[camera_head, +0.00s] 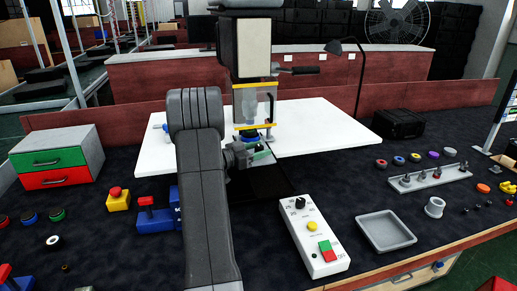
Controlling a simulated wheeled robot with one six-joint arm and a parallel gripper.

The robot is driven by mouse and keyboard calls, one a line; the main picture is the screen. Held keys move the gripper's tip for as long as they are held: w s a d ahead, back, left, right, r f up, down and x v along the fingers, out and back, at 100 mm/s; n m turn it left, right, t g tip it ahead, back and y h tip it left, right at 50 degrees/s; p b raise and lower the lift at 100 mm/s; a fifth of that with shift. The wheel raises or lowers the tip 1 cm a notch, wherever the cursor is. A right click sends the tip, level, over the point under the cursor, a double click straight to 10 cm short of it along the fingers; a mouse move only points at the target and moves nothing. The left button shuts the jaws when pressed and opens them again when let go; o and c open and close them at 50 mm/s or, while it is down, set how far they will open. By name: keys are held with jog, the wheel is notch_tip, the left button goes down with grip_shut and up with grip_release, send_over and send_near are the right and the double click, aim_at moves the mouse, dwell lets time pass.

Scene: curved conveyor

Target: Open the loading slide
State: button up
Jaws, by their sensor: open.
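A press-like machine (253,48) with a pale box-shaped head stands at the centre back. Below its head are a clear cylinder and two yellow bars (262,86). My grey arm rises from the bottom of the view, and my gripper (258,155) is at the machine's base, just below the blue part. Its jaws are open, with a small green piece seen close by; I cannot tell if they touch. The loading slide cannot be made out clearly; my arm and gripper cover part of this area.
A white board (325,125) lies around the machine. A control box (312,236) with buttons stands front right, beside a grey tray (385,231). A drawer unit (57,157) and a yellow emergency stop (117,199) are left. A peg rack (430,176) is right.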

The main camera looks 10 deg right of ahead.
grip_shut()
jog(key=shift+s+f+b, duration=0.15)
jog(key=shift+f+b, duration=0.1)
jog(key=shift+b, duration=0.5)
